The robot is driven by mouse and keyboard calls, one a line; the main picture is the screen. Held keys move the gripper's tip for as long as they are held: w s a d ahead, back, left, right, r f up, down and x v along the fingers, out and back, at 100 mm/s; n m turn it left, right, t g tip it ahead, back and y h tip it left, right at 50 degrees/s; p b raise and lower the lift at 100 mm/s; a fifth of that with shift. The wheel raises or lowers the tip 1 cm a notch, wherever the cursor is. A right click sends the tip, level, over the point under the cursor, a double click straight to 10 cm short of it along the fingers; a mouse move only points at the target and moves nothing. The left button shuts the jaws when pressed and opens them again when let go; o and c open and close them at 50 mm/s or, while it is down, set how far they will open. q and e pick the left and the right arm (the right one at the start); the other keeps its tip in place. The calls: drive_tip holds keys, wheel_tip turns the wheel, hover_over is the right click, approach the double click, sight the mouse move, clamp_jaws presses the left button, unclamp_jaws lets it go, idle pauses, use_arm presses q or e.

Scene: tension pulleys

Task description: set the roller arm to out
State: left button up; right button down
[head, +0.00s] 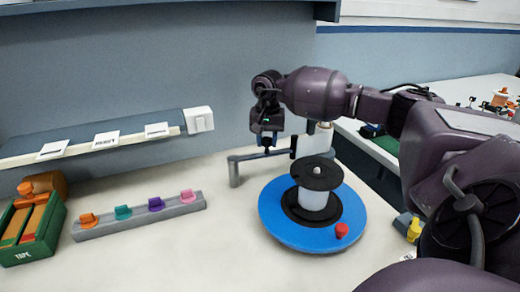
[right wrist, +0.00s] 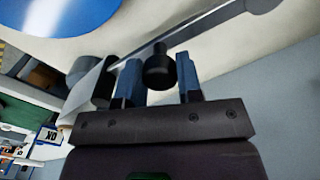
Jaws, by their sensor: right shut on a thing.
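The roller arm (head: 262,154) is a grey bar on an upright post (head: 234,172), at the back of the table behind the blue disc. It also shows in the right wrist view (right wrist: 215,30). My right gripper (head: 267,141) is over the bar from above. In the right wrist view its two blue fingers (right wrist: 160,82) stand on either side of a black knob (right wrist: 159,66), and the gripper is shut on it. The setting of the arm carries no readable label. My left gripper is not in view.
A blue disc (head: 275,225) with a black-and-white spool (head: 315,205) and a red knob (head: 342,230) stands in front. A grey rail (head: 140,222) with coloured clips and a green tape box (head: 50,230) lie left. The table between is clear.

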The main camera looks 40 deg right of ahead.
drive_tip(key=shift+w+d+f+n+b, duration=0.15)
drive_tip(key=shift+w+d+n+b, duration=0.05)
drive_tip(key=shift+w+n+b, duration=0.3)
drive_tip(key=shift+r, duration=0.25)
drive_tip(key=c, duration=1.1)
unclamp_jaws()
drive_tip(key=o, duration=0.3)
wheel_tip(320, 180, up, 11)
drive_tip(key=shift+f, duration=0.15)
